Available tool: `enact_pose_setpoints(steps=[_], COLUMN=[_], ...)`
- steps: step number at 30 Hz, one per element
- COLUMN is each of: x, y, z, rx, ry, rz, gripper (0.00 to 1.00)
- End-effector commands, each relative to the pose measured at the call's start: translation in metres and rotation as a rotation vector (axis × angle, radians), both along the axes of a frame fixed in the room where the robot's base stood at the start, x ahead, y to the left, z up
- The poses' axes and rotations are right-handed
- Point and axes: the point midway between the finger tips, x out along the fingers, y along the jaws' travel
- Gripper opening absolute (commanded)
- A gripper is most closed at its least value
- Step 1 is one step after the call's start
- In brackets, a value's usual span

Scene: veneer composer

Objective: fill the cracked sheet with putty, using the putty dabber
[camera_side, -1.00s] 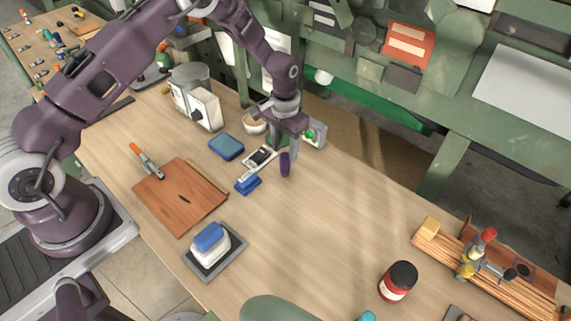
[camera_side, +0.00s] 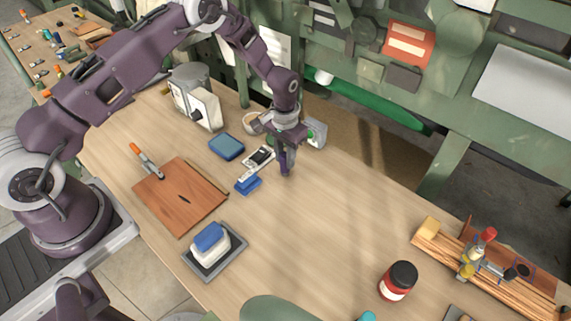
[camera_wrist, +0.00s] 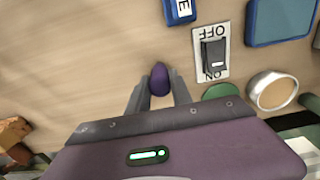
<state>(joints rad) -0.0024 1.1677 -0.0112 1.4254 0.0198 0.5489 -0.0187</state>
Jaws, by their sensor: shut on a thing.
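The cracked sheet (camera_side: 165,196) is a reddish-brown veneer board with a dark slit near its middle, lying flat on the bench in the side view. My gripper (camera_side: 287,167) is to the right of it, low over the bench, pointing down. In the wrist view my gripper (camera_wrist: 159,80) is shut on a purple rounded upright thing (camera_wrist: 159,76), which looks like the putty dabber's handle. Its lower end is hidden. A round bowl with pale beige contents (camera_wrist: 272,90), perhaps putty, stands close by. It is partly hidden behind my gripper in the side view (camera_side: 252,123).
An on/off switch plate (camera_wrist: 212,53), a blue block (camera_side: 248,184) and a blue pad (camera_side: 226,146) lie near my gripper. A blue-topped white block (camera_side: 210,240) sits on a grey plate. An orange-handled tool (camera_side: 147,160) lies by the sheet. The bench middle is clear.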

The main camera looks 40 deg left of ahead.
Motion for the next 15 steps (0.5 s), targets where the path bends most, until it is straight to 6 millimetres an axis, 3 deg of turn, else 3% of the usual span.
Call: enact_pose_setpoints(steps=[15], x=[0.000], y=[0.000], z=[0.041], rx=[0.000], ry=[-0.001], rz=[0.000], gripper=[0.00])
